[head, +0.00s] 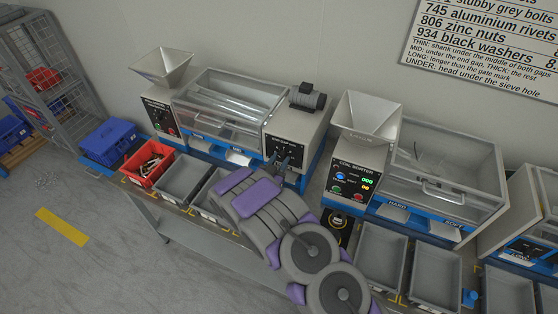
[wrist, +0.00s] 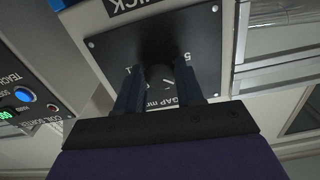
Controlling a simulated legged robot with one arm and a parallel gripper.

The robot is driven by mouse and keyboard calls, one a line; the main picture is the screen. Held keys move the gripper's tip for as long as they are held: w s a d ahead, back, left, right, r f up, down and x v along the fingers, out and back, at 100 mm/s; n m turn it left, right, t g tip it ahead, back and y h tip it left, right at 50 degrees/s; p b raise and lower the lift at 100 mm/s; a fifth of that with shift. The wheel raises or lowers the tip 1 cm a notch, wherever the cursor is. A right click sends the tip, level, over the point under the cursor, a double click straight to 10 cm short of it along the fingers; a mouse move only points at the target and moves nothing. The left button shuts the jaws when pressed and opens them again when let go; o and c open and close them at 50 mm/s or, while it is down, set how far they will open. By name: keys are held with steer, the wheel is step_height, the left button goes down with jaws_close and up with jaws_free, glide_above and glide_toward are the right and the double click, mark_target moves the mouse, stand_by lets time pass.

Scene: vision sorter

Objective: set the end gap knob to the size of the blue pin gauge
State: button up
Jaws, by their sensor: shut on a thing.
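The gap knob (wrist: 163,42) is a dark knob on a black dial plate (wrist: 108,50) marked "GAP mm", with a "5" showing beside it. In the wrist view my gripper (wrist: 160,72) is shut on this knob, one finger on each side. The knob's pointer and exact setting are hidden or too dark to read. In the head view my gripper (head: 284,160) is at the front panel (head: 296,128) of the left sorter, and the arm hides part of it. I cannot make out the blue pin gauge for certain.
The coil sorter (head: 352,180) stands right of my gripper. A red bin (head: 148,178) with parts and grey bins (head: 178,188) line the bench front. A small blue object (head: 471,296) is by the right bins. A blue crate (head: 110,153) sits at the left end.

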steer(key=o, duration=1)
steer(key=shift+a, duration=0.1)
steer(key=shift+o, duration=0.2)
steer(key=p+v, duration=0.1)
steer(key=v, duration=1.6)
steer(key=shift+s+p, duration=0.15)
steer(key=shift+p, duration=0.15)
steer(key=shift+a, duration=0.1)
